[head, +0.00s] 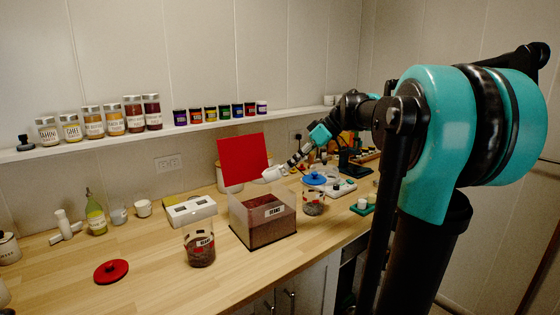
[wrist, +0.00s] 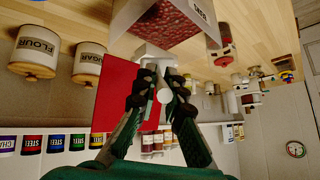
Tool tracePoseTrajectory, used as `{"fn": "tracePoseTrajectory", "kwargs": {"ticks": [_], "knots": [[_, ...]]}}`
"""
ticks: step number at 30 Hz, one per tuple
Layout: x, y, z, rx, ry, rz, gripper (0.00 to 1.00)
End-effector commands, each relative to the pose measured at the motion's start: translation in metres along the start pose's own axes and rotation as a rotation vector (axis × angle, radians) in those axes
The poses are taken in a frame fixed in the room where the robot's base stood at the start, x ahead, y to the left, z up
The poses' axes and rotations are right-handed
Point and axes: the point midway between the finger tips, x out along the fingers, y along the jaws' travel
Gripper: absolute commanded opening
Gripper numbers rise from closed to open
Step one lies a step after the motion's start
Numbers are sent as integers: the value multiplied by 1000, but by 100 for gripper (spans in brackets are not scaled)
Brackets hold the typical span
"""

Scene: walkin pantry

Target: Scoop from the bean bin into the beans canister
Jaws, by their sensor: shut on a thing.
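The bean bin (head: 262,232) is a clear box of dark red beans with a label and its red lid (head: 243,160) standing open behind. In the wrist view the bin (wrist: 205,12) is at the top. My gripper (head: 287,167) is above the bin's back right side, shut on a white scoop (head: 273,172). The scoop (wrist: 150,54) also shows ahead of the fingers (wrist: 157,76) in the wrist view; its contents cannot be made out. The beans canister (head: 201,250), a clear labelled jar partly filled with dark beans, stands open left of the bin.
A red round lid (head: 111,271) lies on the counter at the front left. A jar with a blue lid (head: 314,198) stands right of the bin. A white box (head: 190,210) lies behind the canister. Several jars line the wall shelf (head: 110,139) above.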

Motion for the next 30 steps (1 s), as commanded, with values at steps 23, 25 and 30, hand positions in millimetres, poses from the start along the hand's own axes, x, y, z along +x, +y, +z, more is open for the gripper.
{"fn": "tracePoseTrajectory", "kwargs": {"ticks": [23, 25, 30], "knots": [[46, 5, 20, 10, -219, 38, 0], [51, 6, 23, 12, -242, 43, 0], [64, 8, 27, 16, -299, 54, 0]]}}
